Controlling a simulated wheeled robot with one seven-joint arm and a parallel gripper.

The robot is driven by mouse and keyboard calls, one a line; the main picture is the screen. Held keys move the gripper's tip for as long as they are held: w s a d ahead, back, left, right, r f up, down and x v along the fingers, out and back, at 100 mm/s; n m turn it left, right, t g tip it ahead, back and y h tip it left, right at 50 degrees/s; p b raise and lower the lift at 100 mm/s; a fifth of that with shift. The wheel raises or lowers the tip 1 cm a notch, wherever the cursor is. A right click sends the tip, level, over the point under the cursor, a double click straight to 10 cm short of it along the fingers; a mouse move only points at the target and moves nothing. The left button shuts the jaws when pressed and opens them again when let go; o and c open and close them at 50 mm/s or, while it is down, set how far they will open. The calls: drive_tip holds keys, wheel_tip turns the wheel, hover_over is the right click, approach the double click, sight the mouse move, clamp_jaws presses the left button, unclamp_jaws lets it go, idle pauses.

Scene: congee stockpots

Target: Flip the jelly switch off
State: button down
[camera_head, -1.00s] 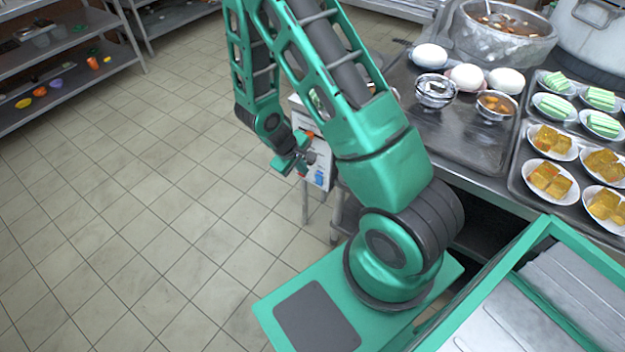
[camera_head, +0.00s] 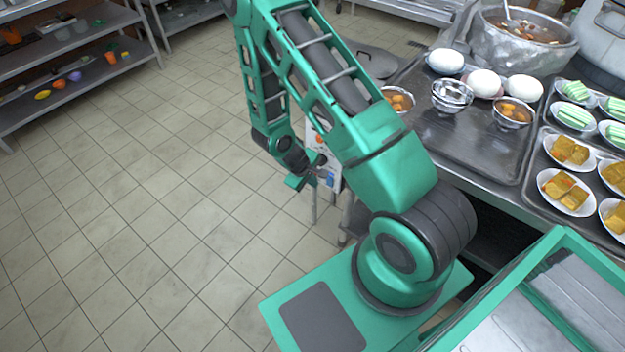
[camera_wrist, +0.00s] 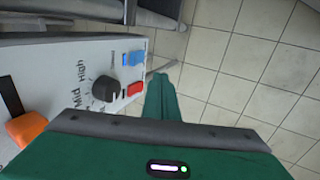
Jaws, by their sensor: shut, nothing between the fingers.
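A white control box (camera_head: 336,185) stands at the table's left end, partly hidden behind my arm. In the wrist view its panel (camera_wrist: 60,62) carries a blue switch (camera_wrist: 133,58), a red switch (camera_wrist: 135,89), a black knob (camera_wrist: 105,88) by the words "Mid" and "High", and an orange handle (camera_wrist: 27,128). Small labels by the switches are too blurred to read, so I cannot tell which one is jelly. My gripper (camera_head: 300,181) is shut and empty in front of the box. Its fingertips (camera_wrist: 160,82) are just right of the red switch; I cannot tell whether they touch.
The steel table (camera_head: 480,192) holds trays of jelly plates, several bowls, eggs and a large pot (camera_head: 522,45). A shelf rack (camera_head: 75,65) stands at the far left. The tiled floor (camera_head: 150,230) left of my arm is clear.

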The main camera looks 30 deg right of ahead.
sight(329, 181)
drive_tip(key=w+d+f, duration=0.2)
drive_tip(key=d+f, duration=0.3)
drive_tip(key=d, duration=0.1)
drive_tip(key=shift+w+d+f, duration=0.15)
drive_tip(key=shift+d+f, duration=0.1)
drive_tip(key=shift+f, duration=0.1)
